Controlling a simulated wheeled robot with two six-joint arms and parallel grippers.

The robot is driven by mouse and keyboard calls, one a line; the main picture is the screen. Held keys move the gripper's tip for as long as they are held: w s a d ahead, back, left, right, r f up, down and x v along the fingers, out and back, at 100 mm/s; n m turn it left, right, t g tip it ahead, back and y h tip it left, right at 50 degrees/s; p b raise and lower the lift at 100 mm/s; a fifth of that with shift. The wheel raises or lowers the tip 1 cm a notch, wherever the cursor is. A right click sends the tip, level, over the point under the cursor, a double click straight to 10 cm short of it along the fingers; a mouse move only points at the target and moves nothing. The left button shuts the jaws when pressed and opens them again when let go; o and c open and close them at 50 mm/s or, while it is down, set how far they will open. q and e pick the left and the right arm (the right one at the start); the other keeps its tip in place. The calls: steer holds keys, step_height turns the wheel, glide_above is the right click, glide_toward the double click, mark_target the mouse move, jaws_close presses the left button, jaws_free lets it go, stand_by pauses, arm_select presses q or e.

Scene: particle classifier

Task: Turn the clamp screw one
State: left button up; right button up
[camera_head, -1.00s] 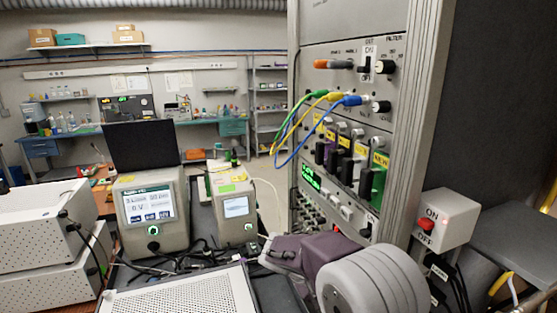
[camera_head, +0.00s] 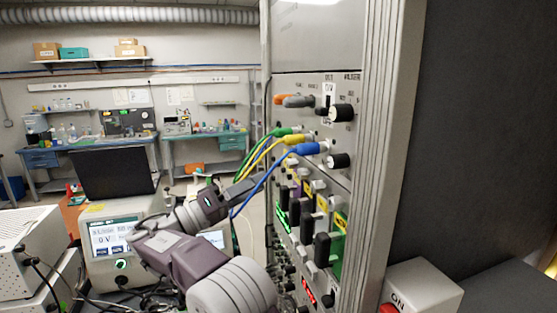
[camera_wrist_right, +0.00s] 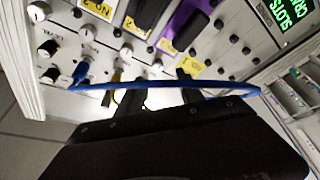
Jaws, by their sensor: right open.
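The tall instrument panel (camera_head: 335,180) carries black knobs, small light knobs and yellow-labelled slots with dark blocks. In the right wrist view the panel is close and upside down, with a yellow label (camera_wrist_right: 190,61) that seems to read 1 and a No 2 label (camera_wrist_right: 97,9). I cannot tell for sure which small part is clamp screw one. My right gripper (camera_head: 250,186) points at the panel's left side, beside the coloured cables. Its two dark fingers (camera_wrist_right: 160,92) are apart and nothing shows held between them. My left gripper is out of view.
A blue cable (camera_wrist_right: 150,86) crosses the fingers in the right wrist view. Green (camera_head: 284,132), yellow (camera_head: 293,139) and blue (camera_head: 308,148) plugs stick out above the gripper. A switch box (camera_head: 425,285) stands at the lower right. A dark laptop (camera_head: 112,172) is at the left.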

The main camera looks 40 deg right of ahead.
mark_target(288, 165)
steer(key=p+x, duration=0.3)
steer(key=x, duration=0.5)
steer(key=shift+s+d+r, duration=0.1)
steer(key=shift+d+r, duration=0.15)
steer(key=shift+a+r, duration=0.1)
steer(key=shift+a, duration=0.25)
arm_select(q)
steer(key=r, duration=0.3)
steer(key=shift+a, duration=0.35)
arm_select(e)
steer(key=shift+d, duration=0.1)
jaws_close()
